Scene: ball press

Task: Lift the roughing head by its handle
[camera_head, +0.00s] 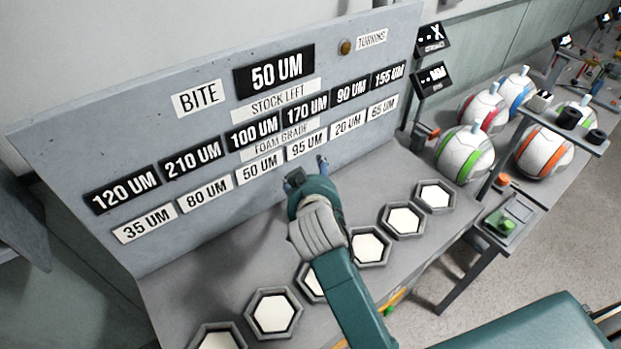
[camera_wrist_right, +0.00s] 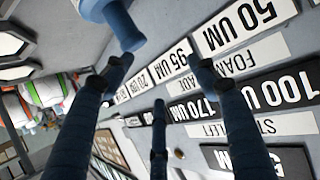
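My right gripper (camera_head: 308,172) is in front of the sloped label panel, above the back of the row of hexagonal sockets. In the right wrist view its dark blue fingers (camera_wrist_right: 160,82) are spread, with the panel behind them. A blue-grey rounded piece (camera_wrist_right: 112,22) shows at the top left of that view, beside the fingers; I cannot tell whether it is the roughing head's handle. I see no clear contact between it and the fingertips. I cannot single out the roughing head in the head view. My left gripper is out of view.
The grey label panel (camera_head: 60,130) rises close behind the gripper. Several hexagonal sockets with white centres (camera_head: 273,312) line the bench. White balls with coloured bands and top handles, such as the green-banded ball (camera_head: 464,155), stand on a table at the right.

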